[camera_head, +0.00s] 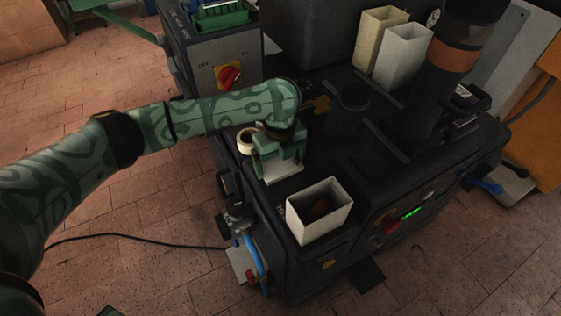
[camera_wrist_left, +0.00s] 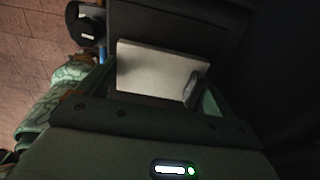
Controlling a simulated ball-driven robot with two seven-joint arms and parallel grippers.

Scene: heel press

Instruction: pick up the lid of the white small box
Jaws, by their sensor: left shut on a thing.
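My left gripper (camera_head: 280,154) reaches in from the left over the dark machine top and is shut on a flat white lid (camera_head: 283,172). In the left wrist view the lid (camera_wrist_left: 150,68) is a pale rectangle between my fingers, with a small dark grey piece at its right side. I cannot tell whether the lid touches the surface under it. An open white box (camera_head: 333,228) stands to the right and nearer the front edge, with something reddish brown inside. My right gripper is not in view.
A pale tape roll (camera_head: 245,141) is close to the left of my gripper. A dark round post (camera_head: 347,104) rises to the right. Cream (camera_head: 371,42) and white (camera_head: 401,58) open bins stand at the back. A control box with a red switch (camera_head: 229,76) is behind my arm.

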